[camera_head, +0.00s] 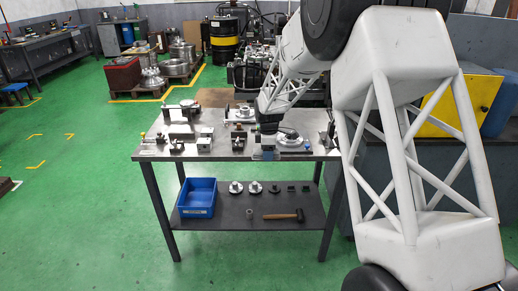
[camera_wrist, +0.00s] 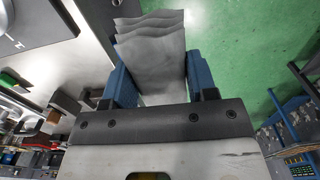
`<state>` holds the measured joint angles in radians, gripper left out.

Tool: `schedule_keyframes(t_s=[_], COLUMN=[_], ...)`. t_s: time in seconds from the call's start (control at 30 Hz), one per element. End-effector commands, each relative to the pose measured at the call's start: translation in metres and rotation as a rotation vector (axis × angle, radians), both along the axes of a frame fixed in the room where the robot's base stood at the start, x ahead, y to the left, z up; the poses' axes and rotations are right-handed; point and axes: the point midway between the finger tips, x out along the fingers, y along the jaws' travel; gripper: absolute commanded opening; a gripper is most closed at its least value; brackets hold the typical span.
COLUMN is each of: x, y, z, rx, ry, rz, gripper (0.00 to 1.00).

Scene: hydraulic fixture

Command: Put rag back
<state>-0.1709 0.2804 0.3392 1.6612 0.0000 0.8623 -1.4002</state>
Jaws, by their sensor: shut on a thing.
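The rag (camera_wrist: 152,52) is a grey, folded cloth with wavy layered edges in the wrist view. My gripper (camera_wrist: 154,78) is shut on it, with a blue finger on each side. The rag sticks out beyond the fingertips. In the head view my gripper (camera_head: 266,152) is low over the front edge of the metal table (camera_head: 220,154), right of its middle. The rag is too small to make out clearly there. Whether it touches the table cannot be told.
Metal fixture parts and blocks (camera_head: 204,141) stand on the table left of my gripper. A round part on a plate (camera_head: 290,142) is close to its right. The lower shelf (camera_head: 240,226) holds a blue bin (camera_head: 197,198), a hammer (camera_head: 284,216) and small parts. Green floor lies in front.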

Motion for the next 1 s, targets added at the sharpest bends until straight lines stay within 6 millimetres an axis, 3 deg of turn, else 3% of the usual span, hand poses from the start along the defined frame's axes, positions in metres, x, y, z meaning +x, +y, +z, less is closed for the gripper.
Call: schedule_keyframes(t_s=[0.47, 1.0], x=[0.004, 0.063], y=[0.001, 0.011], z=[0.000, -0.006], rx=[0.000, 0.000], ry=[-0.001, -0.001], rz=[0.000, 0.000], gripper=[0.26, 0.26])
